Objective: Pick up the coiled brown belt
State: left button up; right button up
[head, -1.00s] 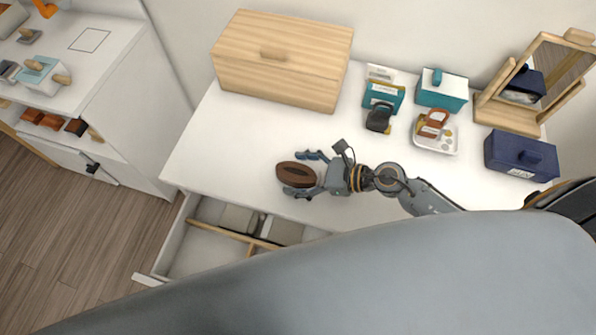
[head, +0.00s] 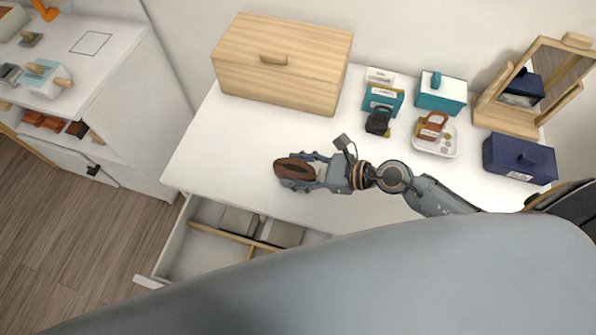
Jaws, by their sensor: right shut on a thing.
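The coiled brown belt (head: 294,168) is an oval brown coil at the front middle of the white table, in the head view. My right gripper (head: 297,171) reaches it from the right, with one finger on its far side and one on its near side. The fingers are shut on the belt and partly cover it. I cannot tell whether the belt is clear of the tabletop. My left gripper is not in view.
A wooden box (head: 283,62) stands at the back left of the white table (head: 225,140). Small boxes, a tray (head: 436,147), a navy box (head: 520,158) and a mirror (head: 533,85) stand at the right. An open drawer (head: 205,255) juts out in front.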

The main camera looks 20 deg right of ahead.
jog(key=s+a+r+p, duration=0.3)
jog(key=s+a+r, duration=0.6)
jog(key=s, duration=0.2)
notch_tip(320, 180, up, 4)
send_over(302, 179)
jog(key=w+d+r, duration=0.4)
jog(key=d+r, duration=0.3)
jog(key=r, duration=0.1)
jog(key=shift+w+d+r, duration=0.25)
jog(key=shift+d+r, duration=0.15)
